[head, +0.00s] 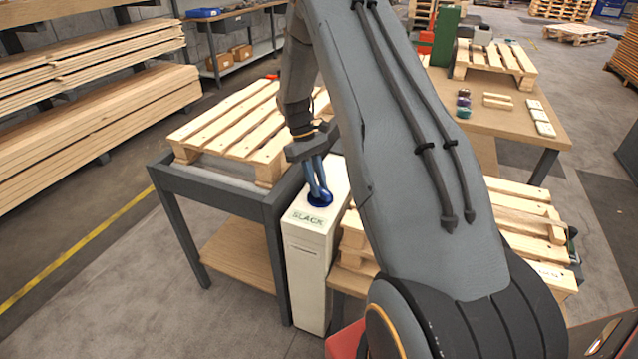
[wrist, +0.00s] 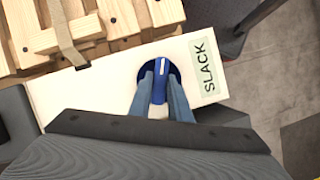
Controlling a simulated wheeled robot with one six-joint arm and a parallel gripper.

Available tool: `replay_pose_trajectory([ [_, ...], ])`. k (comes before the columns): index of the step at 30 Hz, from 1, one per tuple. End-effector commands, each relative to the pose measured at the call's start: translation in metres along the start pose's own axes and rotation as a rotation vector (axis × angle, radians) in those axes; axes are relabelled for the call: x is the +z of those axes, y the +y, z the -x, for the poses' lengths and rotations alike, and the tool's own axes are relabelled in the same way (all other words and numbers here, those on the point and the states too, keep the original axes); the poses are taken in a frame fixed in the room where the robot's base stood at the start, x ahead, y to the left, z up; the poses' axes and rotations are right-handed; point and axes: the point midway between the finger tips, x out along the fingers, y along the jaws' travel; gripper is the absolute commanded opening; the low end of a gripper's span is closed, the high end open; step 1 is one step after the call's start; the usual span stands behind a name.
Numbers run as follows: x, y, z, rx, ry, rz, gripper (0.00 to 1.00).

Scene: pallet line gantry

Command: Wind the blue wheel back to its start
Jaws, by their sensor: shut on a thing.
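The blue wheel (head: 320,198) sits on top of a white post marked SLACK (head: 312,238). In the wrist view the wheel (wrist: 160,84) is a dark blue disc with a raised blue grip bar that carries a white mark at its far end. My gripper (head: 320,188) reaches down onto the wheel from above. In the wrist view its two blue-grey fingers (wrist: 162,96) are shut on the wheel's grip bar, one on each side. The lower part of the wheel is hidden behind the fingers.
A dark table (head: 225,194) with a wooden pallet (head: 235,122) stands close left of the post. More pallets (head: 525,215) are stacked to its right, partly behind my arm. A wooden bench (head: 500,118) with small items is behind. Open floor lies in front.

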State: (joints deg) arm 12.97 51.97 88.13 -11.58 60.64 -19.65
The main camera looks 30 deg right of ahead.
Motion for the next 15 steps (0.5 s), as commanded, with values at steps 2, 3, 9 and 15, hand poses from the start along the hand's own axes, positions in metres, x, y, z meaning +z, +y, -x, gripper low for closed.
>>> replay_pose_trajectory([
  [2,0.0015,-0.0014,0.0007,0.027,-0.003,0.065,0.0],
  [3,0.0013,-0.002,0.0007,0.039,-0.002,0.096,0.0],
  [9,0.0017,-0.0026,0.0005,0.096,-0.002,0.234,0.0],
  [15,0.0018,-0.0034,0.0,0.135,-0.002,0.329,0.0],
])
